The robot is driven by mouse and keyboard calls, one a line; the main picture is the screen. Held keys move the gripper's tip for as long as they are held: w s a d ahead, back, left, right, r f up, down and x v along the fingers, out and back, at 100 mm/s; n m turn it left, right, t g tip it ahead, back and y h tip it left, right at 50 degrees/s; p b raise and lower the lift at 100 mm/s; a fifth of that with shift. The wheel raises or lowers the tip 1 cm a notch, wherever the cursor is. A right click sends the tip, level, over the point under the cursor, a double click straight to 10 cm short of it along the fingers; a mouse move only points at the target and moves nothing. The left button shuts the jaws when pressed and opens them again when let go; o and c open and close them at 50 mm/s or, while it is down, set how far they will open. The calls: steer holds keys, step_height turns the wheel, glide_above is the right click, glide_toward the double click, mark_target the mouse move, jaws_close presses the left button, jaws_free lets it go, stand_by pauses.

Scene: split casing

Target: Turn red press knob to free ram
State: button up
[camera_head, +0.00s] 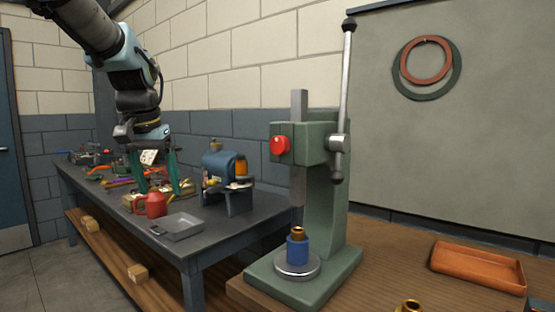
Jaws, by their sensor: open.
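The red press knob (279,146) is on the front of the green press (333,220), at the left of its head. The grey ram (298,184) hangs vertically below the head. It is apart from the blue part (297,251) with a brass piece on top, which stands on the round plate (297,266). The long lever (344,97) stands nearly upright at the press's right. My gripper (160,190) has two teal fingers, spread open and pointing down. It is over the bench at the left, well away from the knob. No held thing shows between the fingers.
An orange tray (478,267) and a brass piece (409,307) are on the wooden table at right. Open air lies left of the knob.

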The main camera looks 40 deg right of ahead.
steer(key=s+d+r+m+h+b, duration=0.1)
steer(key=s+d+r+m+b, duration=0.25)
steer(key=d+r, duration=0.55)
steer(key=m+g+h+b, duration=0.1)
steer(key=m+b, duration=0.1)
steer(key=m, duration=0.2)
glide_toward(278, 139)
steer(key=b+x, duration=0.1)
steer(key=x, duration=0.9)
steer(key=shift+w+d, duration=0.15)
steer(key=shift+w, duration=0.05)
jaws_close()
